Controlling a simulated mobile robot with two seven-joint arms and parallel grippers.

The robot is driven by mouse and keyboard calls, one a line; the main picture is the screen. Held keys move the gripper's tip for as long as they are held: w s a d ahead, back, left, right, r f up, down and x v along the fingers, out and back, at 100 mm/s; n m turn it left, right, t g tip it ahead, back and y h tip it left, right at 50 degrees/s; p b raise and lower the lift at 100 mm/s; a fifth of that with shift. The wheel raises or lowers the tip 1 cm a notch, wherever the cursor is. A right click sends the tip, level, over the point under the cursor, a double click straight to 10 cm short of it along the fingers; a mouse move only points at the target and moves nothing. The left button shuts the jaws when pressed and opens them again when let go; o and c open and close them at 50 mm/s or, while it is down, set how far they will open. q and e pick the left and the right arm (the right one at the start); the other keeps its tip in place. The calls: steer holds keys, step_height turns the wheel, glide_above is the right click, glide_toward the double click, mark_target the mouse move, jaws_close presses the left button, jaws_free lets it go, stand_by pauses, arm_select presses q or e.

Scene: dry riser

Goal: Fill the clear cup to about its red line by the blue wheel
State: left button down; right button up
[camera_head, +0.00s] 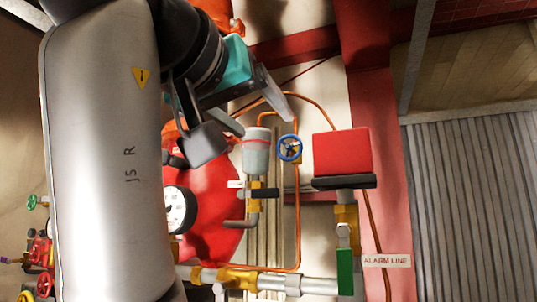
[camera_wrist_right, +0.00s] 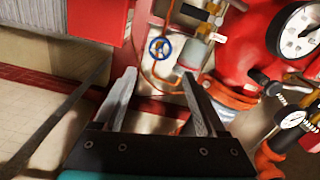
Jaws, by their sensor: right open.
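The clear cup (camera_head: 256,158) stands upright on a brass fitting and has a red line around its upper part. It looks greyish; I cannot tell its water level. The blue wheel (camera_head: 290,149) is just right of the cup, on a copper pipe. My right gripper (camera_head: 265,123) is open and empty, its fingers spread in front of and above the cup and wheel. In the right wrist view the blue wheel (camera_wrist_right: 160,48) and the cup (camera_wrist_right: 193,53) appear beyond the open fingertips (camera_wrist_right: 159,74), apart from them. My left gripper is not in view.
A red box (camera_head: 342,155) is right of the wheel, above a green lever (camera_head: 345,271) and an "ALARM LINE" label (camera_head: 387,261). A black-handled valve (camera_head: 262,193) is below the cup. A red vessel (camera_head: 215,200) and a gauge (camera_head: 180,210) are to the left.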

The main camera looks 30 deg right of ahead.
mark_target(288, 144)
steer(key=p+x, duration=0.4)
steer(key=x, duration=0.8)
steer(key=shift+w+d, duration=0.75)
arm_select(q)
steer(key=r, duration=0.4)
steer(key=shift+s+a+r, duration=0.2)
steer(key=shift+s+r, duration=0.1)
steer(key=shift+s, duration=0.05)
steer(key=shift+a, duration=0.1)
arm_select(e)
steer(key=shift+c, duration=0.3)
